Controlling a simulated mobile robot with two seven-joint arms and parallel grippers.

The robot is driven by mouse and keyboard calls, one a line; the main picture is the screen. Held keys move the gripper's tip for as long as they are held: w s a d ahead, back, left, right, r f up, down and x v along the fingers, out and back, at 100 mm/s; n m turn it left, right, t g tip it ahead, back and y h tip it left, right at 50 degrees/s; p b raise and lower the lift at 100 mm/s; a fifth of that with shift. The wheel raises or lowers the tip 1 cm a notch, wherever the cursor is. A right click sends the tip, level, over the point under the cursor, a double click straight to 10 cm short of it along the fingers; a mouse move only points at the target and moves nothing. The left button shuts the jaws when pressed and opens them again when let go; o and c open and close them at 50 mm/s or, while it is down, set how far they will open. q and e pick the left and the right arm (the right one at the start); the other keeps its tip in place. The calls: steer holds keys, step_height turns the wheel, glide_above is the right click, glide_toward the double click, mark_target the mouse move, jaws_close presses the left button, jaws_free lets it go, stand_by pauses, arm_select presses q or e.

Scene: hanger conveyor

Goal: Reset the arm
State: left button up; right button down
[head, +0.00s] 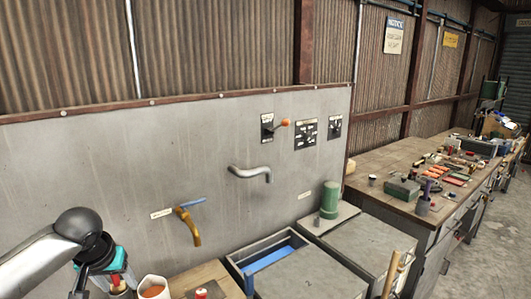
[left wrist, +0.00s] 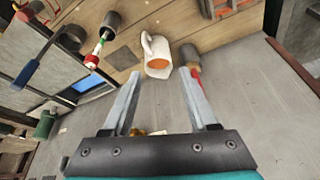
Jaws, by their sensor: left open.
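My left gripper (left wrist: 159,78) is open in the left wrist view, with its two pale fingers apart and nothing held between them. A white mug (left wrist: 157,58) with orange inside shows just beyond the fingertips. In the head view the left arm comes in at the lower left, and its gripper, with a teal part, is at the bottom edge, partly cut off. The mug (head: 153,288) stands just right of it there. My right gripper is in neither view.
A grey panel carries a lever with an orange knob (head: 284,123), a grey spout (head: 252,173) and a yellow tap (head: 188,226). A grey basin (head: 236,270) and a cluttered workbench (head: 385,165) lie to the right. Dark cylinders (left wrist: 188,54) flank the mug in the wrist view.

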arm_select(q)
steer(key=s+d+f+m+h, duration=0.1)
steer(key=s+d+f+m, duration=0.2)
steer(key=s+d+f, duration=0.4)
steer(key=s+d+f+m+h, duration=0.1)
steer(key=s+d+f+m, duration=0.2)
steer(key=d, duration=0.6)
steer(key=s+d+f, duration=0.1)
steer(key=s+d, duration=0.2)
steer(key=s, duration=1.1)
step_height(320, 180, down, 30)
steer(key=g+b, duration=0.1)
steer(key=b, duration=0.9)
steer(key=s+a+f+b, duration=0.1)
steer(key=s+f+b, duration=0.2)
steer(key=s+f, duration=0.2)
steer(key=s+f+g+b, duration=0.1)
steer(key=s+f+b, duration=0.2)
steer(key=f, duration=0.9)
steer(key=s+a+f+b, duration=0.1)
steer(key=s+f+b, duration=0.3)
steer(key=s+f, duration=0.4)
steer(key=shift+s+a+f+g, duration=0.25)
steer(key=shift+a+f+g, duration=0.15)
steer(key=shift+f, duration=0.15)
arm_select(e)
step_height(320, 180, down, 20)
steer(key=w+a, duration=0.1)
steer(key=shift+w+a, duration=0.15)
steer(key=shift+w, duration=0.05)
